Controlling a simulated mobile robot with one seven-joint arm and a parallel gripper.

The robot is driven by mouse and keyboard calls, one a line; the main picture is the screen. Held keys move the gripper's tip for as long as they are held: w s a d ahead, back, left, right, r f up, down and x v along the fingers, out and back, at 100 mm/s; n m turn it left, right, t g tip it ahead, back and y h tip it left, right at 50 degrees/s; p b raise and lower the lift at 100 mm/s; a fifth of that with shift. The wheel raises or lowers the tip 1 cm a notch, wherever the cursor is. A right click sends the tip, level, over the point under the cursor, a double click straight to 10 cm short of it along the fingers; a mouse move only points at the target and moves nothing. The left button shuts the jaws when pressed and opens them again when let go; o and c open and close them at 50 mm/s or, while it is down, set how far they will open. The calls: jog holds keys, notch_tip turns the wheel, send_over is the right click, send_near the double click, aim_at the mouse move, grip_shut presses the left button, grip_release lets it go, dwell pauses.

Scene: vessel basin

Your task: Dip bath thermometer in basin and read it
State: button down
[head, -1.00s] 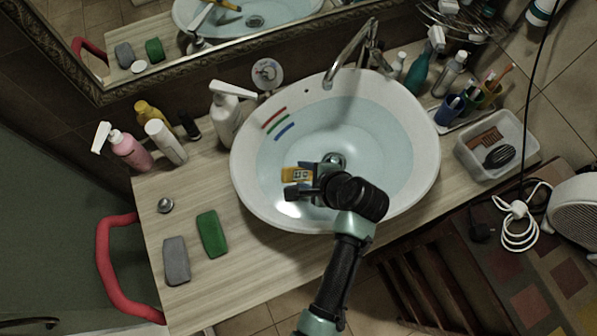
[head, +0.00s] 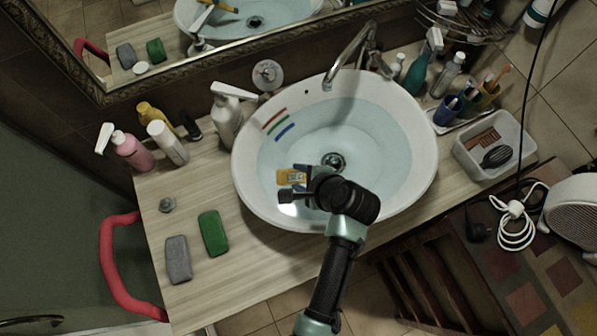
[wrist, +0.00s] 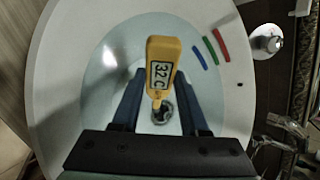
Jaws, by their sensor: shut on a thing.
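The yellow bath thermometer (head: 291,177) is held over the front-left part of the white basin (head: 424,190). In the wrist view, the thermometer (wrist: 162,62) stands between the two fingers, and its display reads 32 C. My gripper (head: 302,188) is shut on it; its dark fingers also show in the wrist view (wrist: 160,103). Clear water (head: 378,140) fills the basin, and the drain (head: 333,162) shows through it. The thermometer's lower end is hard to make out, so I cannot tell whether it touches the water.
Red, green and blue strips (head: 278,125) mark the basin's inner wall. The faucet (head: 350,55) rises behind. A soap pump bottle (head: 228,115) stands left, a brush tray (head: 495,148) right. A green block (head: 213,233) and a grey block (head: 178,259) lie on the counter.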

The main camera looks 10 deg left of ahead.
aim_at(299, 181)
notch_tip(299, 181, up, 12)
jog(key=p, duration=1.1)
jog(key=shift+r, duration=0.1)
dwell(0.9)
jog(key=shift+r, duration=1.4)
